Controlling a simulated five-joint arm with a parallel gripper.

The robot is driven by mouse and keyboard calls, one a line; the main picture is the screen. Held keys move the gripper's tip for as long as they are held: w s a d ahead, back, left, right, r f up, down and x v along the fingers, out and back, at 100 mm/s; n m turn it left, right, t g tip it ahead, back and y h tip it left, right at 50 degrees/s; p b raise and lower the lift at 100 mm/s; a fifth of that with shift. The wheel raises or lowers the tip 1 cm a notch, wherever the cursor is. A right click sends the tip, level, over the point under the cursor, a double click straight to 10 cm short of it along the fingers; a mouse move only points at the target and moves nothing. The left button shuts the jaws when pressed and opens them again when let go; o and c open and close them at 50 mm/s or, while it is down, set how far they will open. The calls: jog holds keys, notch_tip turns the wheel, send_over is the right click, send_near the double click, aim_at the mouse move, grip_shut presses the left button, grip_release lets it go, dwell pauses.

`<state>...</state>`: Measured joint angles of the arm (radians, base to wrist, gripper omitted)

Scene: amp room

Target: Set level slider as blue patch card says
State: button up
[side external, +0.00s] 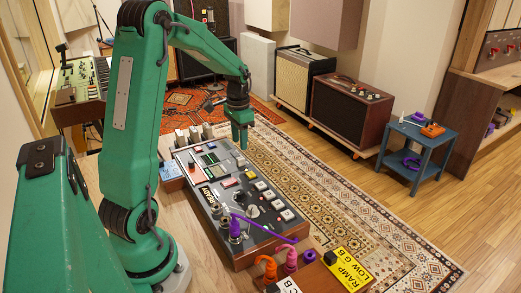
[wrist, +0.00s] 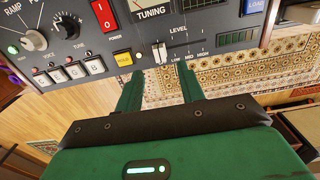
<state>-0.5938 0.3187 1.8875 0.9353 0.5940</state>
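The level slider's pale cap (wrist: 159,53) shows in the wrist view under the word LEVEL, at the left end of its scale, left of the LOW, MID and HIGH marks. My gripper (wrist: 159,76) is open, with one green finger on each side of the cap in the picture. I cannot tell whether either finger touches it. In the side view my gripper (side external: 241,142) points down over the far part of the console (side external: 222,235). A small blue item (side external: 170,172) lies at the console's left edge; I cannot tell if it is the blue patch card, and no writing on it is readable.
A yellow card (side external: 348,268) reading RAMP, LOW, G B lies at the front right. Orange and pink plugs (side external: 288,262) and a purple cable (side external: 262,228) are near the console's front. A yellow HOLD button (wrist: 123,59) is left of the slider.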

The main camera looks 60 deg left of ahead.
aim_at(240, 158)
jog(key=shift+f, duration=3.2)
grip_shut()
